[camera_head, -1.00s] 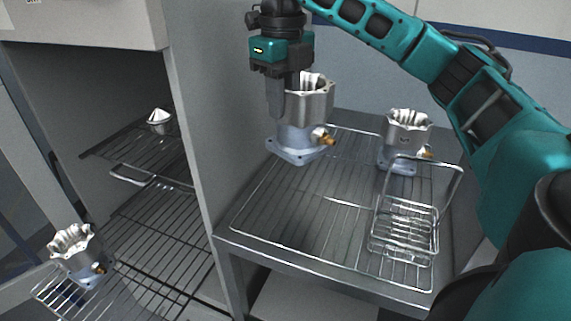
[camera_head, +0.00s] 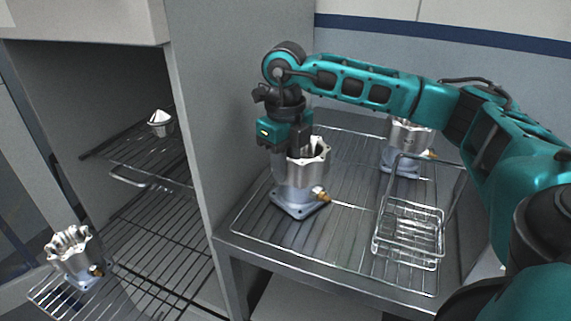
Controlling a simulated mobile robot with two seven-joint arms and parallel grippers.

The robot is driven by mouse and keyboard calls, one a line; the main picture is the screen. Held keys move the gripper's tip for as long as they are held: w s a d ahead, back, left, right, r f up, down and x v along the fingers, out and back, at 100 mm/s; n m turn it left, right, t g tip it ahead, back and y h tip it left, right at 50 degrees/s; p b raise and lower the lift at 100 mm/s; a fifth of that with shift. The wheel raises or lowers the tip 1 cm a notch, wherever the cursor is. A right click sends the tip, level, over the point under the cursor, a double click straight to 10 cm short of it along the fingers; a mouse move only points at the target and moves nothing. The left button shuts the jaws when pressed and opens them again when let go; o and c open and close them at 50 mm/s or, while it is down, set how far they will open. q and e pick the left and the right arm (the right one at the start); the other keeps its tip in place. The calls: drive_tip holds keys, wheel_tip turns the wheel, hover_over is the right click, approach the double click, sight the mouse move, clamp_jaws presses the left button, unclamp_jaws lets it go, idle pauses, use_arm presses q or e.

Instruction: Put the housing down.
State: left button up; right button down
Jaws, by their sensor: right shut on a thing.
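The housing (camera_head: 304,183) is a silver scalloped cylinder on a blue-grey body with a square flange and a brass fitting. It is upright, at the left part of the wire rack (camera_head: 345,235) on the table. Its flange is at or very close to the rack wires; I cannot tell whether it touches. My right gripper (camera_head: 287,157) points down and is shut on the housing's upper left wall. The fingertips are partly hidden by the housing. My left gripper is not in view.
A second housing (camera_head: 404,155) stands at the back right of the rack, partly behind my arm. A wire basket (camera_head: 410,235) sits at the front right. A cabinet wall (camera_head: 205,110) rises close on the left. Another housing (camera_head: 75,262) stands at lower left, and a cone-topped part (camera_head: 160,124) sits on a cabinet shelf.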

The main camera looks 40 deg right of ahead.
drive_tip(key=shift+f, duration=0.1)
drive_tip(key=c, duration=0.9)
unclamp_jaws()
drive_tip(key=shift+c, duration=0.2)
wheel_tip(320, 180, up, 12)
drive_tip(key=shift+p, duration=0.45)
drive_tip(key=shift+a, duration=0.1)
